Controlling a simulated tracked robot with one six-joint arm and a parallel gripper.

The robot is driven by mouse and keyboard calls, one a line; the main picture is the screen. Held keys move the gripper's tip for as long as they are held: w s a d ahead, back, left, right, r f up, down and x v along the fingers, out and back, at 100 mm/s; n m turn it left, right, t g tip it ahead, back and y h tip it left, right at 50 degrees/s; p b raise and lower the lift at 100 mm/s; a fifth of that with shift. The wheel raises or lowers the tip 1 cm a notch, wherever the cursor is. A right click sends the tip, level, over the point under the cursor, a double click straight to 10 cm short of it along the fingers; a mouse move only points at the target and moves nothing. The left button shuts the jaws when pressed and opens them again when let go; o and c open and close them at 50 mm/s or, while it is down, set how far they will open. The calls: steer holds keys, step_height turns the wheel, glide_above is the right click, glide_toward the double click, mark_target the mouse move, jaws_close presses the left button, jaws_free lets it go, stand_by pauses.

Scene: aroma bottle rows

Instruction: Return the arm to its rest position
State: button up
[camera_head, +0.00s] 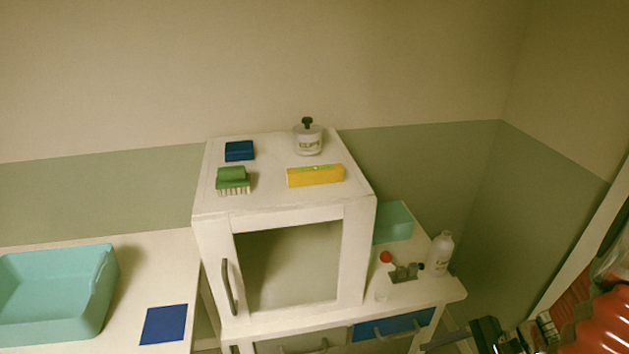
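My arm shows at the lower right corner, with red and dark parts. My gripper (462,337) is at the bottom edge, in front of the low white shelf and below the white bottle. It is partly cut off by the frame, and I cannot tell whether it is open or shut. No object is clearly seen in it.
A white cabinet (213,235) bears a blue block (239,151), green brush (233,178), yellow box (315,176) and jar (307,139). A white bottle (440,253) and red-capped bottle (384,277) stand right. A teal tray (50,300) and blue square (164,324) lie left.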

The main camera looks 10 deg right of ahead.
steer(key=w+a+r+n+t+h, duration=0.1)
steer(key=a+r+n+h, duration=0.3)
steer(key=a+r+n, duration=0.4)
steer(key=w+a+r+n+t+h, duration=0.1)
steer(key=a+r+n+h, duration=0.3)
steer(key=a+r+n, duration=0.4)
step_height(320, 180, up, 6)
steer(key=shift+a+r+n+t, duration=0.1)
steer(key=shift+a+n+t, duration=0.25)
steer(key=shift+n, duration=0.65)
